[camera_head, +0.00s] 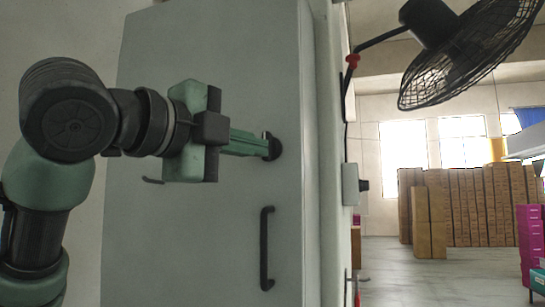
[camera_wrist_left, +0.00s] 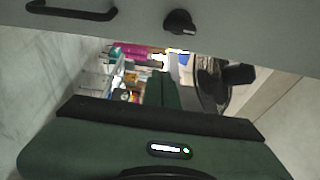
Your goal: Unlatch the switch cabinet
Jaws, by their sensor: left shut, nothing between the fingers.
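The grey switch cabinet (camera_head: 215,70) fills the middle of the head view, its door closed. A round black knob (camera_head: 273,146) sits near the door's right edge; it also shows at the top of the left wrist view (camera_wrist_left: 180,22). My left gripper (camera_head: 255,146) is shut and empty, its green fingers pointing right along the door face. In the head view the fingertips overlap the knob. In the left wrist view the fingers (camera_wrist_left: 165,90) appear apart from it, with a gap between. My right gripper is not in view.
A black bar handle (camera_head: 266,248) is below the knob on the door. A small grey box (camera_head: 350,184) is on the wall at right. A black fan (camera_head: 460,55) hangs upper right. Stacked brown cartons (camera_head: 465,207) stand far back, with clear floor before them.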

